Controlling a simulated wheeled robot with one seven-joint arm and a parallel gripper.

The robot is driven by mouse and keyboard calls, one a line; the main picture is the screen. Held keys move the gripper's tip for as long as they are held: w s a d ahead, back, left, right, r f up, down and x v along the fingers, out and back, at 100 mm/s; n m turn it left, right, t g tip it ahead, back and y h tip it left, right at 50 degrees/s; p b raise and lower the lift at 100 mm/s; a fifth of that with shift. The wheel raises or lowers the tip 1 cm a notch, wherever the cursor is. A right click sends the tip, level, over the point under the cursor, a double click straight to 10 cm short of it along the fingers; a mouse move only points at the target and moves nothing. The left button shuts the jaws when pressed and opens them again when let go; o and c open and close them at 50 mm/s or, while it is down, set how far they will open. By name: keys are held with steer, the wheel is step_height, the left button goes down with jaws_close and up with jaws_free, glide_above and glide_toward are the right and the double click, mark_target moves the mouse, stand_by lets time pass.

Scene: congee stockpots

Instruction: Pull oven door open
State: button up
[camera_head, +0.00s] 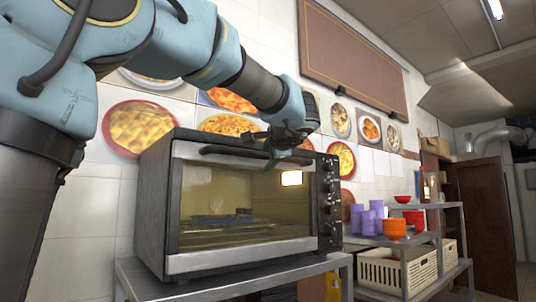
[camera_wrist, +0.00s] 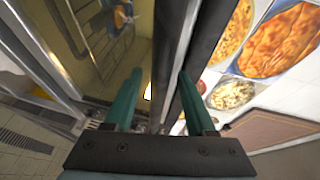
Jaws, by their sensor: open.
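A dark countertop oven stands on a metal table, its glass door (camera_head: 235,205) shut, with a dark handle (camera_head: 225,150) along the door's top. My gripper (camera_head: 283,152) is at the handle's right end in the head view. In the wrist view my gripper (camera_wrist: 158,80) shows two teal fingers spread apart. A dark bar, apparently the handle (camera_wrist: 203,45), runs between the fingers beside a silver strip. I cannot tell whether either finger touches it. A tray with food (camera_head: 222,218) shows through the glass.
Control knobs (camera_head: 328,200) line the oven's right side. A metal table (camera_head: 230,282) carries the oven. To the right, shelves hold purple cups (camera_head: 372,218), orange bowls (camera_head: 394,229) and a cream basket (camera_head: 380,270). The wall with food pictures is close behind the oven.

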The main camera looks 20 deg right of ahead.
jaws_close()
stand_by(0.4)
stand_by(1.0)
